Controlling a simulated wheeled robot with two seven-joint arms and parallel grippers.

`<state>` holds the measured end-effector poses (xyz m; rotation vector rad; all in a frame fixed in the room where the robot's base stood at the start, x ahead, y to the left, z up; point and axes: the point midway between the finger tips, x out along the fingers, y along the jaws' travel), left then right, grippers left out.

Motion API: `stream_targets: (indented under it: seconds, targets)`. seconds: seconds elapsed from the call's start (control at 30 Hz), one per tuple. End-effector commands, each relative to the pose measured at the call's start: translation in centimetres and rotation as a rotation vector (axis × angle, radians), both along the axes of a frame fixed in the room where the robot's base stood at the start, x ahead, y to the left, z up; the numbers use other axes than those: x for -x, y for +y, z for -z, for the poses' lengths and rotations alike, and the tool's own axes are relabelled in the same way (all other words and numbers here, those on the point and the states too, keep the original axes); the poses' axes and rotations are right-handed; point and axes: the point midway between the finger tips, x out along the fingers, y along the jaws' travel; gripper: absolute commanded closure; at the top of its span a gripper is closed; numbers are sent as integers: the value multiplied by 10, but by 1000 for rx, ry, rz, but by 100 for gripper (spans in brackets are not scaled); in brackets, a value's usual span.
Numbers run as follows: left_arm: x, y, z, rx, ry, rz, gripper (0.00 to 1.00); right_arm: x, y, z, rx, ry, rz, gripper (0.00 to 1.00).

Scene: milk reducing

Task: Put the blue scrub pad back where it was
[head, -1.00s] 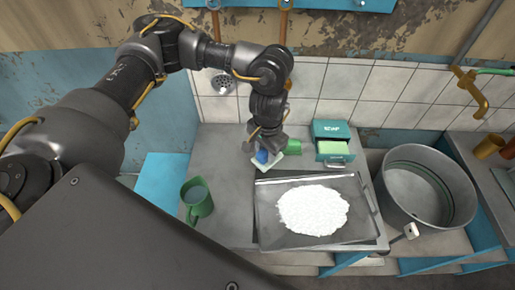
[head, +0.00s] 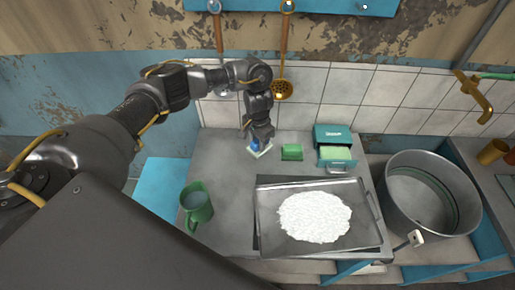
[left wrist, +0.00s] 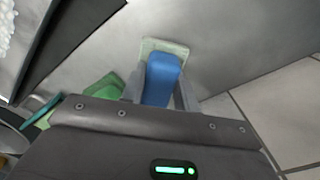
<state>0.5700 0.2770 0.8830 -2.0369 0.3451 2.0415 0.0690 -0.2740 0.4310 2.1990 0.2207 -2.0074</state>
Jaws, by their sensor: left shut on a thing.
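The blue scrub pad (head: 254,147) has a blue top and a pale base. My left gripper (head: 257,137) is shut on it near the back left of the grey counter (head: 230,215). In the left wrist view the blue part (left wrist: 162,77) sits between the two fingers, and the pale base (left wrist: 178,46) shows beyond them. I cannot tell whether the pad touches the counter. A green block (head: 292,152) lies just right of the pad, apart from it. My right gripper is in neither view.
A teal soap box (head: 333,135) with an open drawer stands right of the green block. A metal tray (head: 365,229) with white powder (head: 314,215) lies in front. A green mug (head: 197,207) stands at left, a large metal pot (head: 430,190) at right. Utensils hang behind the arm.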

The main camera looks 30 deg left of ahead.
Motion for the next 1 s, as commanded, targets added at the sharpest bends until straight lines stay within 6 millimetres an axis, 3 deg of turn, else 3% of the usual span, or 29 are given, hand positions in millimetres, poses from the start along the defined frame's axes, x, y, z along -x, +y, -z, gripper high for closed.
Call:
stream_targets:
  seconds: [0.1, 0.33, 0.8, 0.83, 1.0]
  targets:
    - [-1, 1, 2, 0, 0, -1, 88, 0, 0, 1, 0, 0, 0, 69]
    - [-2, 2, 32, 1, 3, -2, 88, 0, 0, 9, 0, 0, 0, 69]
    - [-3, 2, 38, 1, 1, -1, 88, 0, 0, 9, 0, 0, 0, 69]
    - [-3, 2, 38, 0, 0, -1, 66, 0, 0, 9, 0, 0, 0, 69]
    - [-3, 2, 38, 1, 1, 0, 48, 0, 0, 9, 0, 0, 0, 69]
